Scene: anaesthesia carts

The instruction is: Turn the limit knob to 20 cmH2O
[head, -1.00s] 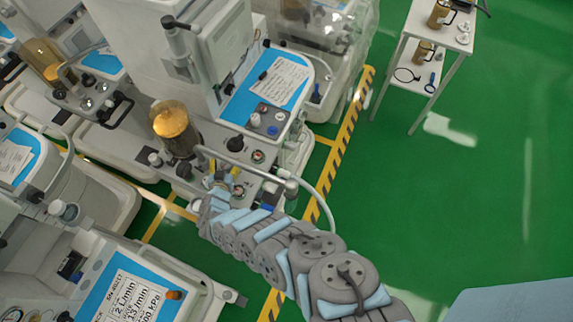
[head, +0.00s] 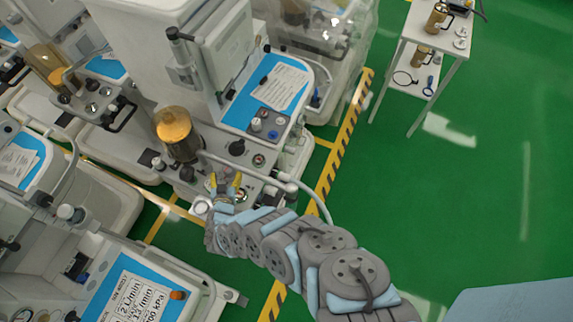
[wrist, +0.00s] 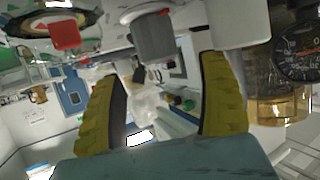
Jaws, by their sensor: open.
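My gripper (head: 226,180) is open, with its yellow fingers apart over the front shelf of the middle anaesthesia cart. In the wrist view my gripper (wrist: 160,90) has nothing between its fingers. A grey cylindrical knob (wrist: 153,37) shows above and beyond the gap between the fingertips, apart from them; it may be the limit knob, but no 20 cmH2O marking is readable. A dark scaled dial (wrist: 300,50) is at the right edge of the wrist view. In the head view my fingers hide part of the shelf beneath them.
An amber canister (head: 173,125) stands just behind my gripper. A black knob (head: 236,147) and a small gauge (head: 258,160) sit on the shelf nearby. A pale hose (head: 300,186) curves past my arm. Another cart (head: 130,290) stands at lower left.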

